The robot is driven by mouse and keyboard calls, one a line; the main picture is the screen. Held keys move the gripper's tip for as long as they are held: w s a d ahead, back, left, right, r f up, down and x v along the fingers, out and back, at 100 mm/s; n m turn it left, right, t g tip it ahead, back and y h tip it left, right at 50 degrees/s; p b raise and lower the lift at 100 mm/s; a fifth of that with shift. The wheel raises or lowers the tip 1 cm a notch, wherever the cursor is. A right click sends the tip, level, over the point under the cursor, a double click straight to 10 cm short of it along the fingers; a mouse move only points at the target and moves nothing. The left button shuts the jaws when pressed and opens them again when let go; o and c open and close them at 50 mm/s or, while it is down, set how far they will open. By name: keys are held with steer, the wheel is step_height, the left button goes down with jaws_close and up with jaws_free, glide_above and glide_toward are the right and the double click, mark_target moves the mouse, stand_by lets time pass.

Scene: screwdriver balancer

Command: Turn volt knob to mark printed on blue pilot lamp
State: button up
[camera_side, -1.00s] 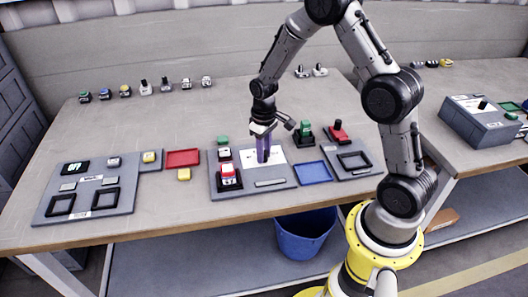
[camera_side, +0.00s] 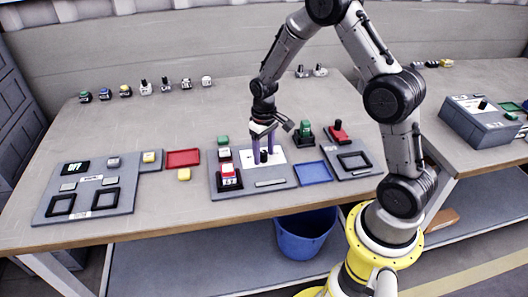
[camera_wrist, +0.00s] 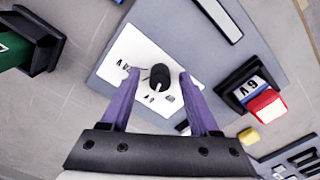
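The volt knob (camera_wrist: 160,77) is a round black knob on a white plate (camera_wrist: 125,52) with small printed marks. A white pointer line on it faces toward my gripper's base in the wrist view. In the side view the knob (camera_side: 263,157) stands upright on the grey panel. My gripper (camera_side: 263,160) has purple fingers, which stand apart on both sides of the knob. In the wrist view gaps show between my gripper (camera_wrist: 159,74) and the knob. I cannot identify a blue pilot lamp. A black holder with a red-topped block (camera_wrist: 265,104) reads "6 V".
The grey panel (camera_side: 223,189) also carries a red and white block (camera_side: 229,175). A blue tray (camera_side: 313,172) lies to its right, near green (camera_side: 305,128) and red (camera_side: 340,133) parts on black bases. A red tray (camera_side: 183,158) lies left.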

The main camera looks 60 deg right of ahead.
step_height(320, 180, up, 14)
stand_by(0.7)
steer(key=shift+f, duration=0.1)
step_height(320, 180, up, 6)
steer(key=t, duration=0.2)
glide_above(264, 153)
steer(key=a, duration=0.2)
steer(key=s+a+r+n+t, duration=0.2)
steer(key=s+a+r, duration=0.2)
steer(key=s+r, duration=0.3)
steer(key=s+a+f, duration=0.1)
steer(key=s+a, duration=0.1)
steer(key=s, duration=0.5)
steer(key=s+a+f+t, duration=0.1)
steer(key=s, duration=0.7)
steer(key=shift+s+a+f+t, duration=0.2)
steer(key=shift+a+f+t, duration=0.1)
steer(key=shift+a+f, duration=0.1)
